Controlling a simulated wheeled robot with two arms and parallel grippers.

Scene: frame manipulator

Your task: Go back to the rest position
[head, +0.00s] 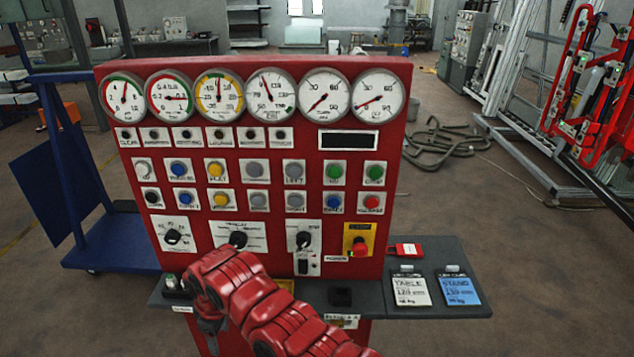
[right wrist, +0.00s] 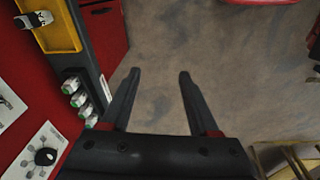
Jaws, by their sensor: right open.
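A red control panel (head: 262,135) with round gauges, buttons and knobs fills the middle of the head view. My red right arm reaches in from the bottom, across the panel's lower left. My right gripper (head: 212,328) is at the arm's far end, low in front of the panel's left ledge and partly hidden. In the right wrist view its two dark fingers (right wrist: 160,80) are apart, with only floor between them. The panel's side and dark ledge (right wrist: 88,45) are to the left of the fingers, apart from them. My left gripper is in neither view.
A dark side shelf (head: 440,300) at the panel's right holds a white card (head: 411,290), a blue card (head: 459,288) and a red block (head: 405,250). A blue cart (head: 110,240) stands at left. Open floor (head: 540,300) lies at right.

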